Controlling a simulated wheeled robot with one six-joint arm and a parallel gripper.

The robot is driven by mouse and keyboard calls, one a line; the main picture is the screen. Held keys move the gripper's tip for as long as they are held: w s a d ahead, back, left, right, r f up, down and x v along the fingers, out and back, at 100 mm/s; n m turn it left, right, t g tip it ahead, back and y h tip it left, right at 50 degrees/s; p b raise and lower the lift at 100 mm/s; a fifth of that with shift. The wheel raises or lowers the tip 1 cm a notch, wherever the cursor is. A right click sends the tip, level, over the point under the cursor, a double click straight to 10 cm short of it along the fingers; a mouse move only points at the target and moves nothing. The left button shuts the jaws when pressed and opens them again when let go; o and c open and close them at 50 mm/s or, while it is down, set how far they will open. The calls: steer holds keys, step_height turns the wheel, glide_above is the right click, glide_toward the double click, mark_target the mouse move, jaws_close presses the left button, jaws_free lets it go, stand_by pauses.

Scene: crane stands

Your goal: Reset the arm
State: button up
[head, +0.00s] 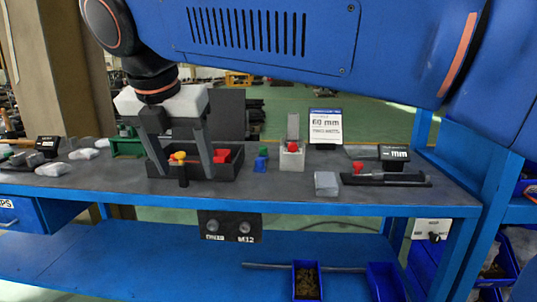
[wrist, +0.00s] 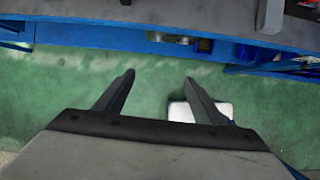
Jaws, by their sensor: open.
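My gripper (head: 185,176) shows in the head view at the left, pointing down in front of the dark open tray (head: 233,180) on the workbench. Its two grey fingers are spread apart. In the wrist view my gripper (wrist: 160,78) is open, with nothing between the fingertips. Green floor shows beyond and between the fingers there. My blue arm crosses the top of the head view.
Blue bins (head: 385,282) stand on the lower shelf.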

steer(key=w+d+f+m, duration=0.1)
steer(key=d+f+m, duration=0.4)
steer(key=d, duration=0.4)
steer(key=w+d+f+m, duration=0.1)
steer(key=d+f+m, duration=0.2)
steer(key=d+m, duration=0.5)
steer(key=w+d+f+m, duration=0.1)
steer(key=d+f+m, duration=0.25)
steer(key=d, duration=0.75)
steer(key=s+d+f+m, duration=0.6)
steer(key=d+f+m, duration=0.2)
steer(key=m, duration=0.1)
steer(key=s+d+f+m, duration=0.6)
steer(key=d+f+m, duration=0.2)
steer(key=f+m, duration=0.1)
steer(key=shift+d+f, duration=0.25)
steer(key=shift+f, duration=0.05)
steer(key=shift+c, duration=0.4)
